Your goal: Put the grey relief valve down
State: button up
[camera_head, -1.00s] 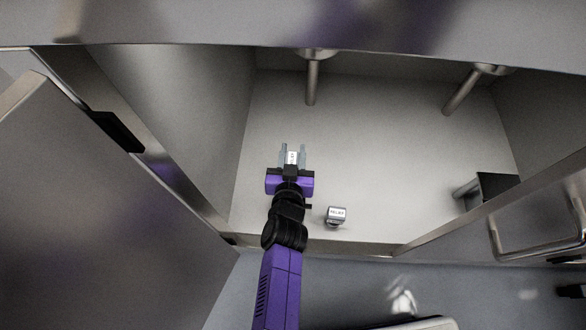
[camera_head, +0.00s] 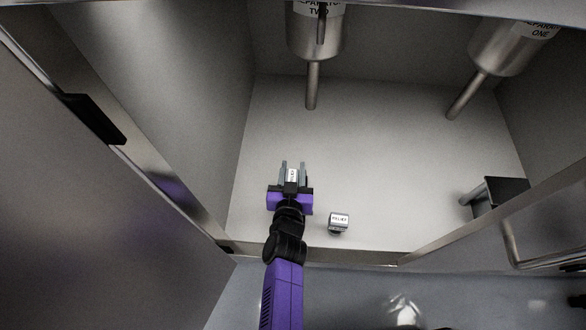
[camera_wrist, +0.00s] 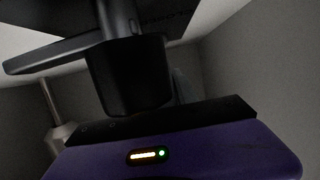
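My gripper (camera_head: 293,168) is inside the steel cabinet, above or near its floor, left of centre. Its two grey fingers stand on either side of a small part with a white label, which I take for the grey relief valve (camera_head: 292,175). The fingers appear shut on it. I cannot tell whether the valve touches the floor. A second small grey part with a similar white label (camera_head: 339,218) stands on the floor to the right, near the front edge. In the wrist view, a large dark form hides the fingertips.
The cabinet floor (camera_head: 390,150) is mostly clear. Separator two (camera_head: 315,40) and separator one (camera_head: 500,50) hang at the back with pipes reaching down. A dark box with a pipe stub (camera_head: 500,190) is at the right. An open door is at the left.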

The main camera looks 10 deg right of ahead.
jog(key=o, duration=0.3)
jog(key=shift+s+a+r, duration=0.1)
jog(key=shift+s+r, duration=0.1)
jog(key=p+v, duration=0.5)
jog(key=v, duration=0.5)
jog(key=shift+s+a+r, duration=0.1)
jog(key=shift+s+r, duration=0.05)
jog(key=shift+s, duration=0.6)
